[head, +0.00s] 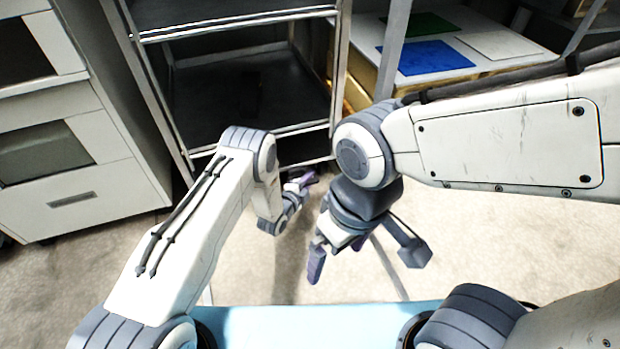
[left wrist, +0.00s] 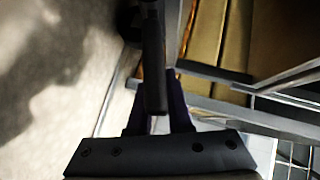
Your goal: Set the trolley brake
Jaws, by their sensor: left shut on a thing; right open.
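The trolley (head: 245,20) is a metal-framed rack with dark shelves at the upper middle of the head view. My left gripper (head: 306,182) is low at its near lower right corner. In the left wrist view, my left gripper (left wrist: 158,118) is shut on a narrow dark bar, which looks like the brake lever (left wrist: 153,65). A dark rounded part, perhaps a caster, shows beyond it but is too dim to be sure. The head view does not show the lever clearly. My right gripper (head: 362,262) is open and empty, pointing down over the floor.
A white drawer cabinet (head: 85,175) stands left of the trolley. A table (head: 510,70) with blue, green and white sheets is at the upper right. The pale floor (head: 490,240) is clear in front. My arms are close together near the middle.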

